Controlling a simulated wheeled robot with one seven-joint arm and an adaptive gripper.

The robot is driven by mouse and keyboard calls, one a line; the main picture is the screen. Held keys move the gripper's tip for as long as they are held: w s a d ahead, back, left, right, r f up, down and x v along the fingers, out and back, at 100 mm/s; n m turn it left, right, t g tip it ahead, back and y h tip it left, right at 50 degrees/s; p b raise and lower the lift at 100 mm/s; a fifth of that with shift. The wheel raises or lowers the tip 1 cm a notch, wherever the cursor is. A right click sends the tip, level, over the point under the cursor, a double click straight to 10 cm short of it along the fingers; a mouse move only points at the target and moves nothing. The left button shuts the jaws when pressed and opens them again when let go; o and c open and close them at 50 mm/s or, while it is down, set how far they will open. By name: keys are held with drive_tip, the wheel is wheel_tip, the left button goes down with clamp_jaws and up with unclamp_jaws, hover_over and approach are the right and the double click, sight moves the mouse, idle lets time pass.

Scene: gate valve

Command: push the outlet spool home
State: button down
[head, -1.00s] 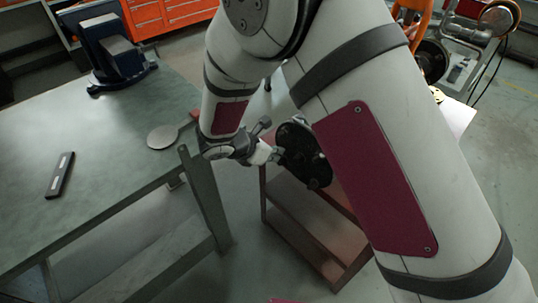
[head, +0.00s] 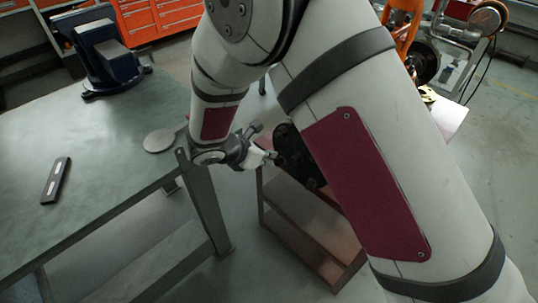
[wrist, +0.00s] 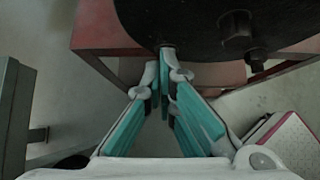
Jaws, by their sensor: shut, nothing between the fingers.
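A dark round flange (head: 291,150), which seems to be the outlet spool's end, stands above a red-brown stand; my arm hides most of it in the head view. In the wrist view the dark flange (wrist: 190,22) fills the top, with bolt heads on its face. My gripper (head: 270,155) is shut and empty, its tips pointing at the flange. In the wrist view the teal-padded fingers of my gripper (wrist: 166,68) meet just below the flange's lower edge. I cannot tell whether they touch it. The valve body and the spool's seat are hidden.
The red-brown stand (head: 310,228) has a lower shelf. A green-grey workbench (head: 110,150) is at left, its edge and leg close to my gripper. It carries a blue vise (head: 105,55), a round grey disc (head: 160,140) and a dark bar (head: 56,181). Orange equipment is at upper right.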

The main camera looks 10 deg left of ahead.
drive_tip(key=f+p+v, duration=0.1)
drive_tip(key=v, duration=1)
drive_tip(key=shift+s+a, duration=0.3)
drive_tip(key=shift+s, duration=0.1)
drive_tip(key=s+d+r+m+g+p, duration=0.25)
drive_tip(key=d+r+m, duration=0.45)
drive_tip(key=d+r, duration=0.35)
drive_tip(key=s+d+r+m+g+p, duration=0.1)
drive_tip(key=s+d+r+m+p, duration=0.15)
drive_tip(key=d+r+m, duration=0.6)
drive_tip(key=s+d+r+m+y+p, duration=0.2)
drive_tip(key=s+d+r+m, duration=0.3)
drive_tip(key=s, duration=0.5)
drive_tip(key=s+d+r+m+y+p, duration=0.2)
drive_tip(key=s+d+r+m, duration=0.4)
drive_tip(key=s, duration=0.4)
drive_tip(key=shift+s+d+m+t+y, duration=0.35)
drive_tip(key=shift+d+m+y, duration=0.45)
drive_tip(key=shift+m, duration=0.15)
